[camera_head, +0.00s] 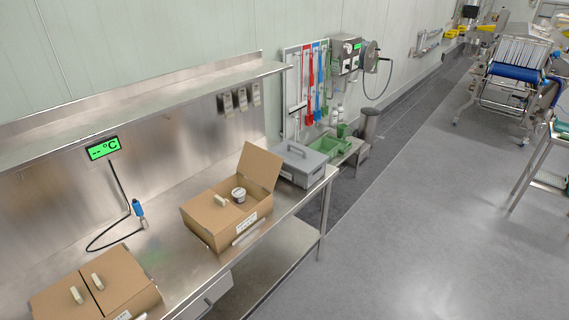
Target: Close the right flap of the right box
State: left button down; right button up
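The right box (224,235) is a brown cardboard box on the steel table, with a white label on its front. Its right flap (260,166) stands up, open, at the box's right end. Its left flap (204,211) lies flat over the left part of the top and carries a pale handle (221,200). A small white tub with a dark lid (238,194) shows in the open part of the box. Neither of my grippers is in view.
A left box (125,285) with both flaps down sits at the lower left of the table (175,269). A grey lidded case (300,167) stands just right of the raised flap. A black cable with a blue-handled probe (139,208) lies behind the boxes. A shelf (150,106) runs above.

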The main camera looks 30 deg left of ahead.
aim_at(258, 165)
jog(key=z, duration=0.25)
jog(key=i, duration=5)
jog(key=u, duration=4.5)
jog(key=i, duration=0.5)
jog(key=u, duration=0.2)
